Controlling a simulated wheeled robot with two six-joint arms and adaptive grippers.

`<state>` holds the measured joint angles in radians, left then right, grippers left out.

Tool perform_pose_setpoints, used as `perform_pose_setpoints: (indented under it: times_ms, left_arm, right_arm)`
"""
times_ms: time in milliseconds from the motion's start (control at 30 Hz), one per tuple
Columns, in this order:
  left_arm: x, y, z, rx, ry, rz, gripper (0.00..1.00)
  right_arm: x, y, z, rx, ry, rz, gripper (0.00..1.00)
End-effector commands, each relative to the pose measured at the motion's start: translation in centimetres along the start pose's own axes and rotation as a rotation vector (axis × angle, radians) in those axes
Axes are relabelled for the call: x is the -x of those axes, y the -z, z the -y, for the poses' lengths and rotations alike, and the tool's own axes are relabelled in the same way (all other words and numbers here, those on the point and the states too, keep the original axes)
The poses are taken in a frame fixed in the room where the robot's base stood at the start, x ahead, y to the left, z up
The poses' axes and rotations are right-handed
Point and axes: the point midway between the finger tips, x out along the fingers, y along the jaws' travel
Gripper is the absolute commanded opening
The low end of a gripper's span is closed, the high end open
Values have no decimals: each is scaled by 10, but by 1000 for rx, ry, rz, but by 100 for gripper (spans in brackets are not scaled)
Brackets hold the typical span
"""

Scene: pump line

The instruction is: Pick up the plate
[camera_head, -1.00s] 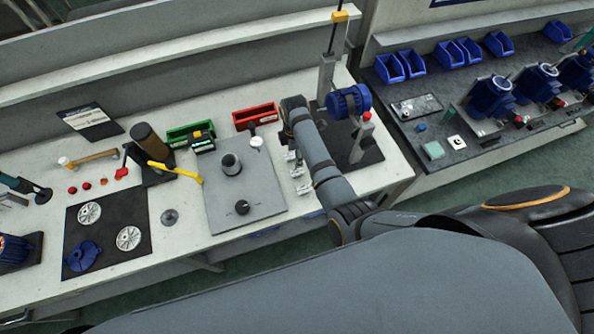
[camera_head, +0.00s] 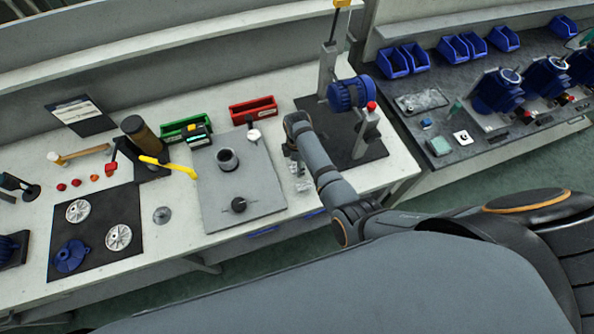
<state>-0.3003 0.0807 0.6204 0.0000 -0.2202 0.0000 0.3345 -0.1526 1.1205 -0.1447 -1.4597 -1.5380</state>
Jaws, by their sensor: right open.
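A flat grey square plate (camera_head: 261,192) lies on the white bench, with a dark ring-shaped part (camera_head: 228,159) and a black knob (camera_head: 238,204) on it. A small round grey disc (camera_head: 161,215) lies on the bench left of it. I cannot tell which of these the task calls the plate. My right arm reaches in from the lower right. Its gripper (camera_head: 291,154) points down just right of the square plate, open and empty. Its fingers are small and partly hidden by the wrist. My left gripper is out of view.
A black mat (camera_head: 92,248) at left holds two pale discs and a blue part. Green (camera_head: 186,128) and red (camera_head: 253,108) bins stand behind the square plate. Small metal fittings (camera_head: 302,186) lie near my right gripper. A blue motor (camera_head: 351,93) stands right.

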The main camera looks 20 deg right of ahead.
Motion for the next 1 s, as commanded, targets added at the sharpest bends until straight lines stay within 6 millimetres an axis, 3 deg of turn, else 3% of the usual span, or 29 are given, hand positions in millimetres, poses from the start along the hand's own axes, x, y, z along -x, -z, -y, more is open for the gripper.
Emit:
perform_pose_setpoints:
  times_ms: [867, 1000]
  left_arm:
    - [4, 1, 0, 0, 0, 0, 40]
    - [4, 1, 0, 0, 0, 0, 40]
  right_arm:
    - [-2, 0, 0, 0, 0, 0, 57]
    - [-2, 0, 0, 0, 0, 0, 38]
